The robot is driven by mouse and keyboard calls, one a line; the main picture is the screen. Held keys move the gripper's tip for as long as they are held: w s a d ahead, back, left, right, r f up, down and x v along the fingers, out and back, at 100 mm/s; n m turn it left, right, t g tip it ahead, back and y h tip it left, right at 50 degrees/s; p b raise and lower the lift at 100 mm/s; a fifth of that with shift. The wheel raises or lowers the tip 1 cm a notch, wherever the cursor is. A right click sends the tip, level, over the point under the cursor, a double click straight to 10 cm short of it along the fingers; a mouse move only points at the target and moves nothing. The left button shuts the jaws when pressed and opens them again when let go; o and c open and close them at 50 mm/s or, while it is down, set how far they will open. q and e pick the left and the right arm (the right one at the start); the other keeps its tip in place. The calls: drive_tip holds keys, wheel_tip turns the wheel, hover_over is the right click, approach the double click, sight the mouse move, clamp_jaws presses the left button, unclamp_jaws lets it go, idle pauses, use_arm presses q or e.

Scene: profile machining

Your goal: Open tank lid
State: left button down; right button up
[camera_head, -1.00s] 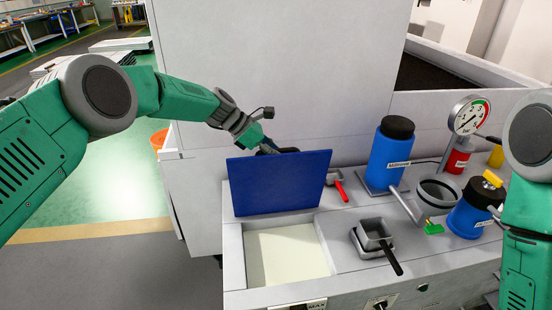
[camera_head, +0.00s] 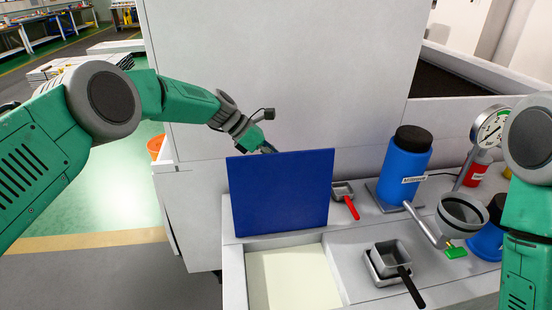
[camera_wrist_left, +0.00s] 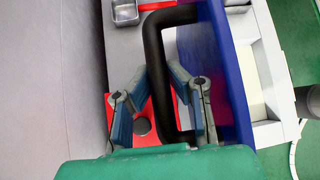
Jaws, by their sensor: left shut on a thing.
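The blue tank lid (camera_head: 280,192) stands upright at the back edge of the open tank (camera_head: 235,270), whose pale inside shows in the head view. The lid also shows in the left wrist view (camera_wrist_left: 222,75). Its black handle (camera_wrist_left: 155,50) is on the far side, hidden in the head view. My left gripper (camera_head: 268,147) is behind the lid's top edge, its fingers mostly hidden there. In the left wrist view my left gripper (camera_wrist_left: 160,78) has its fingers closed around the handle. My right gripper is not in view; only part of my right arm shows.
A red-handled scoop (camera_head: 345,195) lies right of the lid. A blue bottle (camera_head: 404,168), a grey cup (camera_head: 463,213), a black-handled square scoop (camera_head: 391,258) and a gauge (camera_head: 490,128) stand farther right. A large pale machine wall (camera_head: 280,80) rises behind the lid.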

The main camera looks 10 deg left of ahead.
use_arm(q)
drive_tip(key=c, duration=1.8)
unclamp_jaws()
drive_tip(key=shift+w+d+r, duration=0.3)
drive_tip(key=shift+r, duration=0.3)
drive_tip(key=shift+o, duration=0.2)
drive_tip(key=shift+s+d+f, duration=0.15)
drive_tip(key=v, duration=1.1)
drive_tip(key=shift+r, duration=0.35)
drive_tip(key=shift+s, duration=0.1)
